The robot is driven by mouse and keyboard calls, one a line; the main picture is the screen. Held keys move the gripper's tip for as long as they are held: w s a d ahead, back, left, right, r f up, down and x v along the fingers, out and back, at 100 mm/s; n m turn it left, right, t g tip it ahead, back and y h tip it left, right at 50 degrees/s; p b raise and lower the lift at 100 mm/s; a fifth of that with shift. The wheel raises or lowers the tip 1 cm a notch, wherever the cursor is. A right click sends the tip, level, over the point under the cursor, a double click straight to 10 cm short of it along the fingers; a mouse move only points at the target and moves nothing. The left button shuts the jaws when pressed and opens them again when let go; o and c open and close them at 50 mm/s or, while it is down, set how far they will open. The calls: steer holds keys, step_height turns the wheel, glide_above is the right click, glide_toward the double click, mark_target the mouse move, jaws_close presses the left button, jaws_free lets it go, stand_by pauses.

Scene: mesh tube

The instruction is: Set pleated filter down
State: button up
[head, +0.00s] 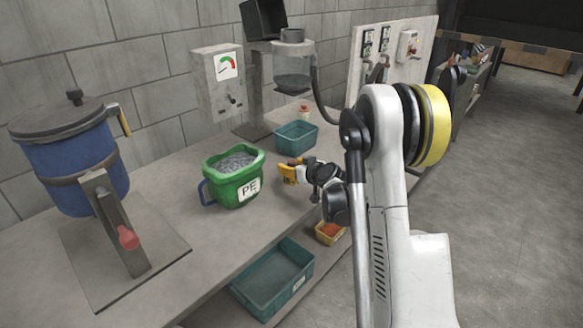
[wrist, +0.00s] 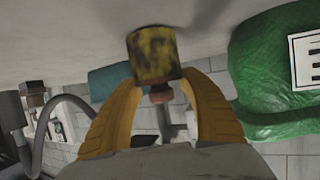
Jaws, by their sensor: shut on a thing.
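My gripper (head: 290,173), with yellow fingers, is low over the grey bench top, just right of the green PE container. In the wrist view my gripper (wrist: 160,82) is shut on a short, mottled yellow-and-black cylinder (wrist: 152,55), which I take to be the pleated filter. A reddish-brown part shows at its near end, between the fingers. Its far end is close to the bench surface; I cannot tell whether it touches. In the head view the fingers mostly hide the filter.
The green PE container (head: 237,192) holds grey bits. A teal bin (head: 296,137) stands behind my gripper. A blue lidded vessel (head: 75,160) is at the left. A larger teal crate (head: 272,280) is below the bench (head: 170,255). Bare bench top lies around the container.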

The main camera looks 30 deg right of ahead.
steer(key=shift+f, duration=0.15)
steer(key=o, duration=1.2)
